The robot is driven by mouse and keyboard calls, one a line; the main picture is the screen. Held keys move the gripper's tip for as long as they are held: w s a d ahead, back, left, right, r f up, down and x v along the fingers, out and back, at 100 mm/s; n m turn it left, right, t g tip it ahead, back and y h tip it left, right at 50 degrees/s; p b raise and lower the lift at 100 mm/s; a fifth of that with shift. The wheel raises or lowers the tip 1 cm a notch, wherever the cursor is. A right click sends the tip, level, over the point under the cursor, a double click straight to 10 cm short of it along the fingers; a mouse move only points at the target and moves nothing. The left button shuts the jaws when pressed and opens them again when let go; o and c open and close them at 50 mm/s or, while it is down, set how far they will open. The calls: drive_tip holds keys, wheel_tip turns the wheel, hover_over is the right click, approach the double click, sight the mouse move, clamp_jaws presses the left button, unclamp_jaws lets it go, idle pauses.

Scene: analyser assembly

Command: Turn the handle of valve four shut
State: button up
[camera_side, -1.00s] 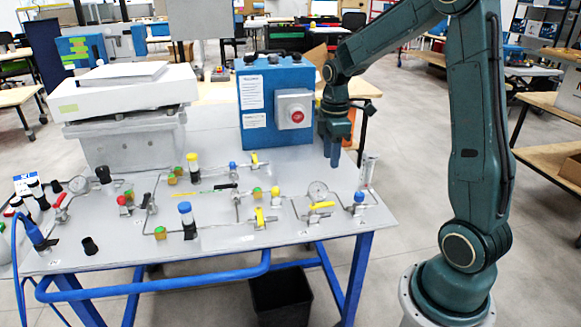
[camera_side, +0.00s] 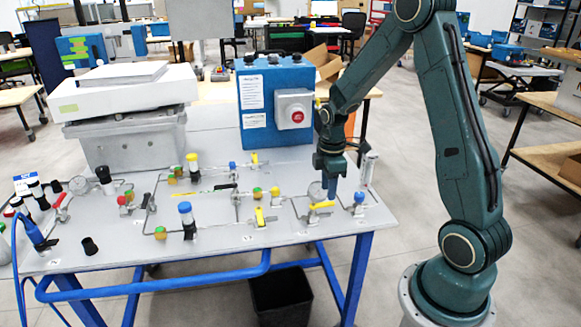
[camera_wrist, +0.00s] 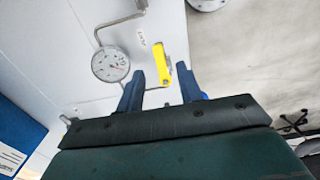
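A yellow valve handle (camera_side: 321,205) lies on a pipe at the right end of the grey panel. It also shows in the wrist view (camera_wrist: 161,65), upright in the picture, with a small label beside it that I cannot read. My gripper (camera_side: 331,196) points down just behind and above this handle. In the wrist view my gripper (camera_wrist: 161,86) has its two blue fingers apart, with the handle's lower end between them or just beyond. No contact shows. I cannot tell the exact height of the fingertips.
A round gauge (camera_wrist: 110,64) sits left of the handle in the wrist view. A blue-topped fitting (camera_side: 359,197) stands right of the handle. Another yellow handle (camera_side: 260,217) is to the left. A blue box (camera_side: 263,105) stands behind. The panel's front edge is close.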

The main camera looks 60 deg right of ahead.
sight(327, 203)
drive_tip(key=shift+f, duration=1.95)
drive_tip(key=shift+c, duration=0.3)
clamp_jaws()
